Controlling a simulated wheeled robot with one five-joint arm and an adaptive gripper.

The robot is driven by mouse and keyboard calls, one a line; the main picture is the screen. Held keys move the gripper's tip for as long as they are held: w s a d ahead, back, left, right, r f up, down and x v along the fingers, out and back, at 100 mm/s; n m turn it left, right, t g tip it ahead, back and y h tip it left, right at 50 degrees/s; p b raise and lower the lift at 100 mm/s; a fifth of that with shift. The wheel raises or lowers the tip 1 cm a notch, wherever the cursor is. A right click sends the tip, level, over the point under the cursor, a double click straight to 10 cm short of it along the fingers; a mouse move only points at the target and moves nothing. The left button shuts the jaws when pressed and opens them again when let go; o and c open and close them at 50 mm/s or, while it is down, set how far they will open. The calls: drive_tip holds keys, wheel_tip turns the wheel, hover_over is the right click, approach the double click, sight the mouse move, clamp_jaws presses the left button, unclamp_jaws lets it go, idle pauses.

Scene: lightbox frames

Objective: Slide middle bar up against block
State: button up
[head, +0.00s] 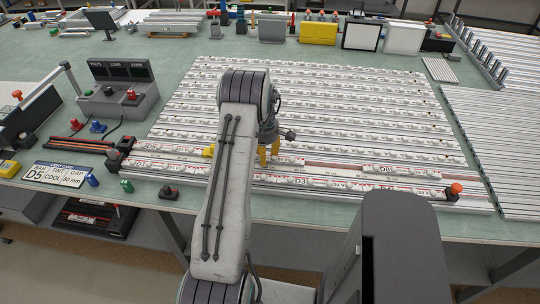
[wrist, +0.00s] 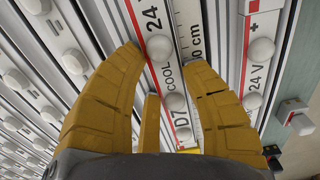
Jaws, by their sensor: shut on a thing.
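My gripper (head: 268,153) has yellow fingers lowered at the front rows of the light panel. In the wrist view my gripper (wrist: 165,62) is shut on a white light bar marked D7 and COOL (wrist: 178,95), its fingers on either side of it. The bar has round white domes and a red-and-white label, and lies in its row. In the head view my arm partly hides this spot. A dark block with an orange knob (head: 453,191) stands at the right end of the front rows. A dark block (head: 126,144) stands at their left end. I cannot tell which block is meant.
A card (head: 54,177) reads D5, COOL, 80 mm. Labelled bars D8 (head: 385,169) and D3 (head: 299,182) lie in the front rows. A grey control box (head: 118,97) stands at left. Another bar marked 24 V (wrist: 257,70) lies beside the held one.

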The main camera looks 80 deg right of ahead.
drive_tip(key=shift+w+a+f, duration=0.1)
drive_tip(key=shift+w, duration=0.05)
drive_tip(key=o, duration=1.3)
drive_tip(key=shift+r, duration=6.05)
